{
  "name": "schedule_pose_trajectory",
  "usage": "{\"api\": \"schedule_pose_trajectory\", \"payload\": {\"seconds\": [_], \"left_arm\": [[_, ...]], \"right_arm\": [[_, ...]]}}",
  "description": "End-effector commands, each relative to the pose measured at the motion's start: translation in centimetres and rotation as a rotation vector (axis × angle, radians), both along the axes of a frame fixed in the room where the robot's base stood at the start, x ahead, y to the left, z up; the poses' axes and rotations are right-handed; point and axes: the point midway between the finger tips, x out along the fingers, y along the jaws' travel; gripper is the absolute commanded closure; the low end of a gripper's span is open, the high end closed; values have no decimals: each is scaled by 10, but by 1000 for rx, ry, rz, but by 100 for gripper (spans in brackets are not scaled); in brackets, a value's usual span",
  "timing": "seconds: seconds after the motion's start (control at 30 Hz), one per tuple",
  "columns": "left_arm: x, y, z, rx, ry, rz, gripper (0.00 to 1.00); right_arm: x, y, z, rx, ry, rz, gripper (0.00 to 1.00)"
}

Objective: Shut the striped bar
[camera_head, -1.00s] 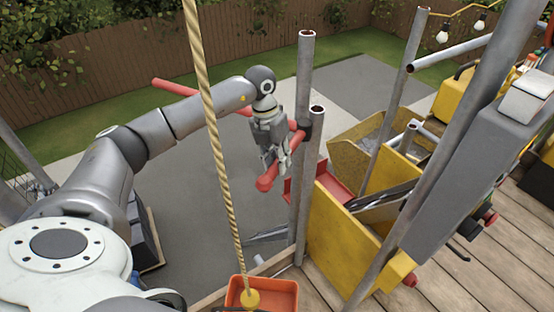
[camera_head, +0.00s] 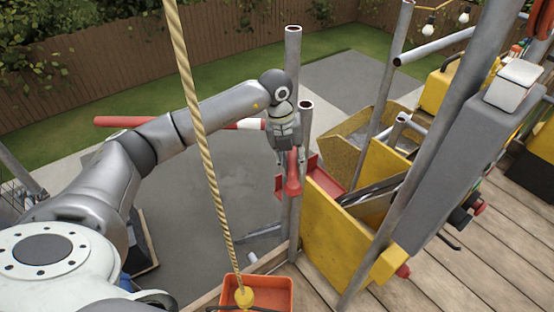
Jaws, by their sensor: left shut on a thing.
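The striped bar (camera_head: 250,124) is red and white and runs left from near the scaffold posts. Part of it is hidden behind my left arm, and its red far-left end (camera_head: 115,121) shows beyond the arm. A red piece (camera_head: 293,178) hangs below my left gripper (camera_head: 287,157), beside the posts; how it joins the bar is hidden. My left gripper points down and is shut on the red piece, its fingertips partly hidden. My right gripper is out of view.
Two grey posts (camera_head: 292,60) stand close beside my left gripper. A yellow panel (camera_head: 345,232) and red tray (camera_head: 326,176) lie to their right. A rope (camera_head: 193,110) hangs in front of my left arm, holding an orange bucket (camera_head: 280,292).

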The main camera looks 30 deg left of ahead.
Motion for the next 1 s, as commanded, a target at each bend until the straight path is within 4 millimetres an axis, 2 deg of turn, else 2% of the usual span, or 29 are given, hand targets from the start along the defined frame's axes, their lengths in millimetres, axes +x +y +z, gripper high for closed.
{"api": "schedule_pose_trajectory", "payload": {"seconds": [0.1, 0.4, 0.7, 1.0], "left_arm": [[11, -19, 0, -3, -4, 109, 100], [43, -54, 0, -5, -5, 384, 100], [70, -71, 1, -2, -3, 586, 100], [84, -78, 2, -2, -3, 678, 100]], "right_arm": [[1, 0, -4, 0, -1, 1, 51], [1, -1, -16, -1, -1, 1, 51], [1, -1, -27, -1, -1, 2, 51], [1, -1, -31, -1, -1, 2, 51]]}}
